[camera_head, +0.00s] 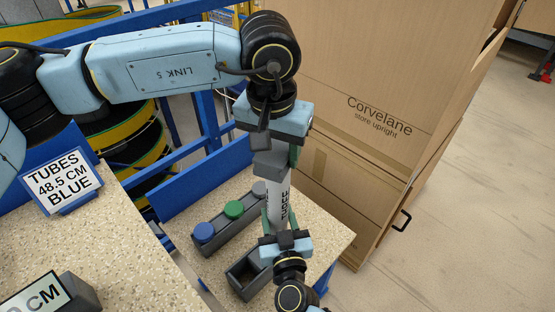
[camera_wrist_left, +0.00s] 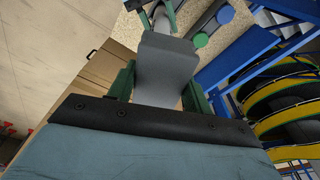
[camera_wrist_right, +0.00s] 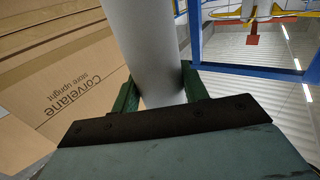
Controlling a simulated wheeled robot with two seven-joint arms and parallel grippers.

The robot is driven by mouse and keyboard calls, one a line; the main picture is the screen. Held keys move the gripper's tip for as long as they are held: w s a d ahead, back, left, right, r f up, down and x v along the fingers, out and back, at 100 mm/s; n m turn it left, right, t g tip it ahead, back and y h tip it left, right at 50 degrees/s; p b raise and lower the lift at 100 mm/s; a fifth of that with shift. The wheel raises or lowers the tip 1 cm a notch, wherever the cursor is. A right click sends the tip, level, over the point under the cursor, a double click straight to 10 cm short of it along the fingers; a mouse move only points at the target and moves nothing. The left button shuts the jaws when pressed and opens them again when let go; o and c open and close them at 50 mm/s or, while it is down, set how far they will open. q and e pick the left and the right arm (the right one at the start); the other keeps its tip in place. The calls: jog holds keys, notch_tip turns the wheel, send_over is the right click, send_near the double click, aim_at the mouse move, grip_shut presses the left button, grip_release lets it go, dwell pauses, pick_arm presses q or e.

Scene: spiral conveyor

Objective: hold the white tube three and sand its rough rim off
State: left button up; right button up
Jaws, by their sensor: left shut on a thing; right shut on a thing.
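The white tube (camera_head: 278,208) stands roughly upright above the table, with dark lettering on its side. My right gripper (camera_head: 284,232) is shut around it low down; the right wrist view shows the tube (camera_wrist_right: 148,50) between the green fingers (camera_wrist_right: 160,95). My left gripper (camera_head: 273,152) is above it, shut on a grey block (camera_head: 268,163). In the left wrist view the block (camera_wrist_left: 165,68) sits between the fingers, with the tube (camera_wrist_left: 163,22) just beyond it. The block is at the tube's upper end and hides the rim; I cannot tell whether they touch.
A dark rack (camera_head: 220,228) with blue (camera_head: 203,232) and green (camera_head: 234,209) round tops stands on the speckled table (camera_head: 325,235). A dark open-topped holder (camera_head: 240,275) is beside my right gripper. Large cardboard boxes (camera_head: 350,60) stand close on the right. A blue rail and spiral conveyor are left.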

pick_arm(q)
jog(key=shift+w+d+r, duration=0.15)
jog(key=shift+w+d, duration=0.6)
dwell(0.3)
dwell(0.4)
jog(key=shift+s+a, duration=1.45)
jog(key=shift+a, duration=0.05)
jog(key=shift+d, duration=0.1)
